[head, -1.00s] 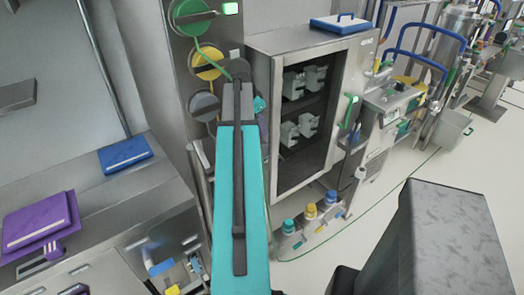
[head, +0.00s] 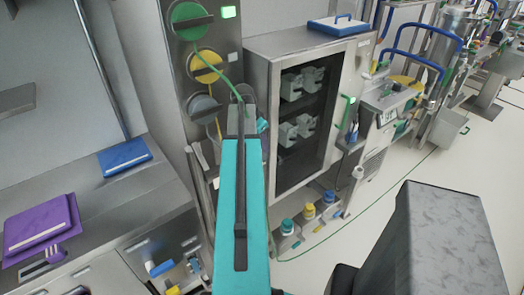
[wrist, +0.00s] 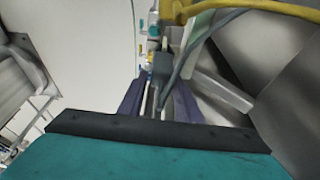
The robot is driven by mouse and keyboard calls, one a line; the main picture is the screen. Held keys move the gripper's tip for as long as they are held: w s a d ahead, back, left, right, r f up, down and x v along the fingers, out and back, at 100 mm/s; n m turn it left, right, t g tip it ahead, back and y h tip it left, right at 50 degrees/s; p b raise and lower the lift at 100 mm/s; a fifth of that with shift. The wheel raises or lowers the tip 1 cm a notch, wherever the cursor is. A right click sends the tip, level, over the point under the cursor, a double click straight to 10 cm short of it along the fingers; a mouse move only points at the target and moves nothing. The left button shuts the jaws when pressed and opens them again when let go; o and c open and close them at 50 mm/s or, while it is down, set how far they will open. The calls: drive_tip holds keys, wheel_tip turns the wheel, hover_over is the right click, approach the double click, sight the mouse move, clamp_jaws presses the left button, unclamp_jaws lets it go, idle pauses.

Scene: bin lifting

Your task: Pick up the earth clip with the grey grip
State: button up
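In the wrist view a grey grip (wrist: 161,68), which looks like the earth clip's, shows with a grey cable running up and right from it. It lies ahead of and between the two dark purple fingers of my gripper (wrist: 158,98). The fingers stand apart, with a gap between them; I see no clear contact with the grip. In the head view my teal arm hides the gripper and the clip. The grey reel (head: 203,106) is below the yellow reel (head: 205,67) and green reel (head: 188,20) on the steel column.
A yellow part (wrist: 230,10) crosses the top of the wrist view, close to the grey cable. In the head view a glass-fronted steel cabinet (head: 262,70) stands right of the column. Several coloured-cap bottles (head: 309,212) are below it. A steel bench (head: 110,205) is at left.

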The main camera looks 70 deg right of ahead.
drive_tip(key=shift+f, duration=0.25)
drive_tip(key=shift+d+f, duration=0.1)
drive_tip(key=shift+p+x, duration=1.2)
drive_tip(key=shift+x, duration=1.3)
clamp_jaws()
